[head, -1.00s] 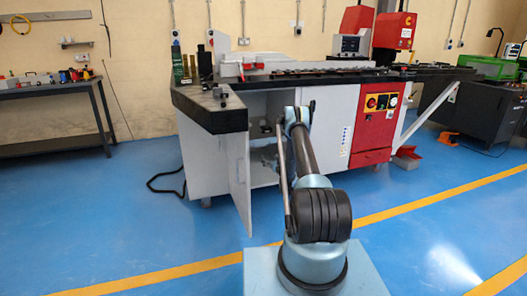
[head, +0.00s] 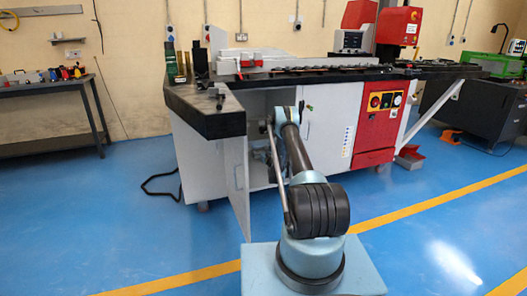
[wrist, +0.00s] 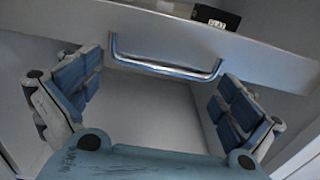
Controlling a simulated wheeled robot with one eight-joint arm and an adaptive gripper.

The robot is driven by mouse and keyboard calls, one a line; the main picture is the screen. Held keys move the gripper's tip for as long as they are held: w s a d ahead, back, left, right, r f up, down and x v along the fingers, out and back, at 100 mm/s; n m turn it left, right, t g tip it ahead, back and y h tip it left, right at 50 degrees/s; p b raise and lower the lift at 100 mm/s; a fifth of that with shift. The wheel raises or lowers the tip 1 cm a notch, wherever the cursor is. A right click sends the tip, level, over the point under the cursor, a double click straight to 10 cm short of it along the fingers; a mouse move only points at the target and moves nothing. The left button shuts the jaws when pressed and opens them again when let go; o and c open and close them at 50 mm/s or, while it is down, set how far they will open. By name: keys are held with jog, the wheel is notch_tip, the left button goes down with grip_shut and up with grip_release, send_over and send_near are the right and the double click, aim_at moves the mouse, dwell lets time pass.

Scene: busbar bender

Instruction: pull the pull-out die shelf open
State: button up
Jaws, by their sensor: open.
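In the wrist view, the front of the pull-out die shelf (wrist: 265,62) is a pale grey panel running across the top, slightly tilted. A shiny metal bar handle (wrist: 168,70) is fixed to it. My gripper (wrist: 160,80) is open, with one blue-padded finger on each side of the handle. The handle lies between the fingertips, close to them; I cannot tell whether either finger touches it. In the head view, my arm reaches into the open compartment of the white bender cabinet (head: 325,128), and my gripper is hidden there.
A black block with a white label (wrist: 215,17) sits behind the shelf front. The cabinet door (head: 238,190) stands open left of my arm. The black worktop (head: 205,110) overhangs the compartment. A red control panel (head: 378,122) is to the right. Blue floor is clear in front.

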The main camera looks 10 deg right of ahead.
jog(key=shift+w, duration=0.55)
